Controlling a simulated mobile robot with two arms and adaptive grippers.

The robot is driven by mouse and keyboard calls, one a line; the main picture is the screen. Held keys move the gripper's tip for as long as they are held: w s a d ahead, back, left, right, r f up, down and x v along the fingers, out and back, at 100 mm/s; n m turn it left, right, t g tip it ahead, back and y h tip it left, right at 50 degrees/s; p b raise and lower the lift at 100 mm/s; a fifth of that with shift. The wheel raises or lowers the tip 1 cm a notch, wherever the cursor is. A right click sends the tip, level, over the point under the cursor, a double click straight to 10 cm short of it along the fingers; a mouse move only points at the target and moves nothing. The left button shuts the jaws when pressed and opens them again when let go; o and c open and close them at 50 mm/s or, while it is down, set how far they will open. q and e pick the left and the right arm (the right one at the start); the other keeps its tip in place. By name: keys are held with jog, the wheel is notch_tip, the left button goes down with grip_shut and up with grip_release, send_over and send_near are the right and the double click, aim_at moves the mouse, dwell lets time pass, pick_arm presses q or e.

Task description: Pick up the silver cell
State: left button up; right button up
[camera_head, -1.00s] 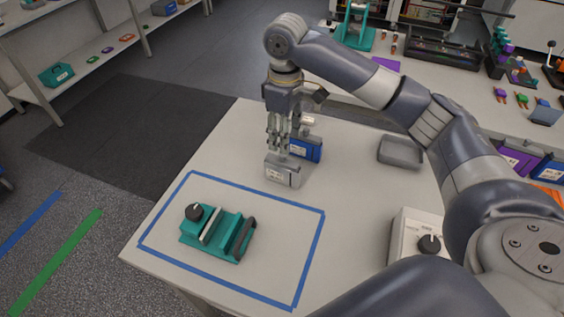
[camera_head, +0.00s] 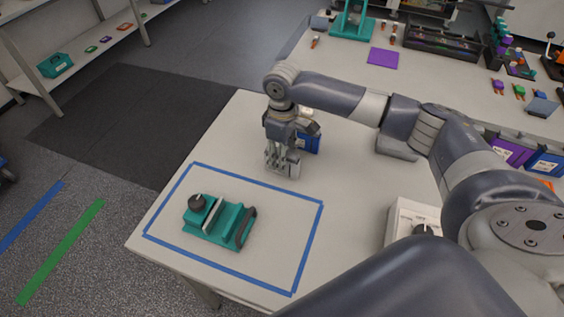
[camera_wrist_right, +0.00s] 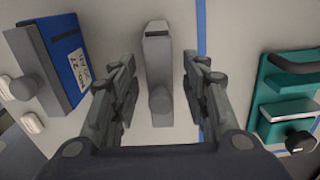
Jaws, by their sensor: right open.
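The silver cell (camera_wrist_right: 158,55) is a grey, narrow block standing on the table, seen from above in the right wrist view. My right gripper (camera_head: 282,165) points down over it. In the wrist view its two fingers are open, one on each side of the cell, with a gap visible on both sides. In the head view the fingers cover much of the cell. My left gripper is not in view.
A blue cell (camera_wrist_right: 60,60) with a label stands close to the right gripper. A teal fixture (camera_head: 218,222) with a black knob sits inside a blue tape outline (camera_head: 312,245). A grey tray (camera_head: 397,149) and a white box with a knob (camera_head: 405,222) are farther right.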

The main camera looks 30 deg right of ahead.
grip_shut()
jog(key=shift+r, duration=0.1)
